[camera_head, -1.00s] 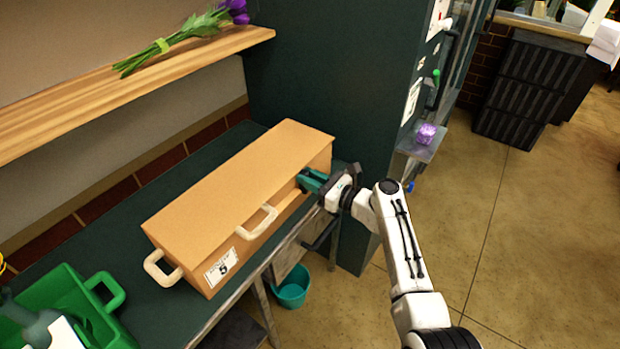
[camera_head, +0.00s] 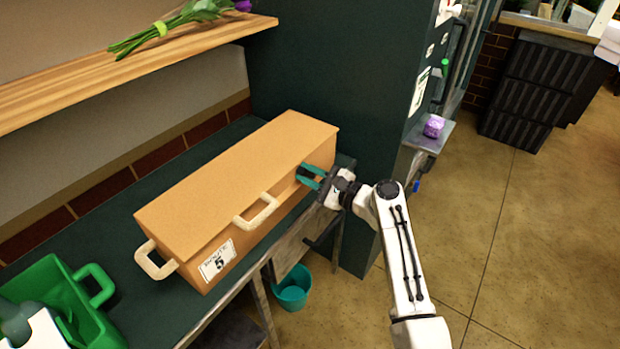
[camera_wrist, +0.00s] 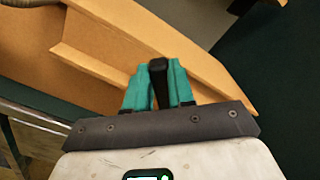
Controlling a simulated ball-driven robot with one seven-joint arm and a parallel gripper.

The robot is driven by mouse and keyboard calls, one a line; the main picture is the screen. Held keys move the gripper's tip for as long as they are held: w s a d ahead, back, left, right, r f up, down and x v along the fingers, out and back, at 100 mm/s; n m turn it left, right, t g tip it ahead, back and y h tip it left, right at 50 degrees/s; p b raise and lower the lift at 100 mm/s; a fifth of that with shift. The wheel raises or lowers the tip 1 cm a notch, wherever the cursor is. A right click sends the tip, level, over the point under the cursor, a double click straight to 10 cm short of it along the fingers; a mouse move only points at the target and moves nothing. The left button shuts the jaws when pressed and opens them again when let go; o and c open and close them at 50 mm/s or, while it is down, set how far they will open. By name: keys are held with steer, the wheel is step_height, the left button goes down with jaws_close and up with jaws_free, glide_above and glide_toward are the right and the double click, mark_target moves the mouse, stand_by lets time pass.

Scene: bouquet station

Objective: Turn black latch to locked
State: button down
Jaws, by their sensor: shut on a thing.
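The black latch (camera_wrist: 158,75) shows in the wrist view as a dark upright piece between the teal fingers of my gripper (camera_wrist: 158,88). My gripper is shut on it, with a finger on each side. In the head view my gripper (camera_head: 310,176) is at the right part of the front of the tan box (camera_head: 235,180). The box also fills much of the wrist view (camera_wrist: 125,28). The latch is too small or hidden to make out in the head view. I cannot tell whether it is at locked.
The box stands on a dark green bench (camera_head: 95,215), with pale handles (camera_head: 257,212) and a label (camera_head: 216,260) reading 5. A green crate (camera_head: 50,290) is at lower left. A teal bucket (camera_head: 291,290) is on the floor below. A green cabinet wall (camera_head: 340,80) rises behind.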

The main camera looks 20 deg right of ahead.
steer(key=shift+s+a+f+n+b, duration=0.1)
steer(key=shift+f+n+b, duration=0.1)
steer(key=shift+n+b, duration=0.5)
steer(key=shift+n, duration=0.3)
steer(key=c, duration=1)
jaws_free()
steer(key=shift+o, duration=0.2)
steer(key=shift+f, duration=0.1)
steer(key=shift+p, duration=0.3)
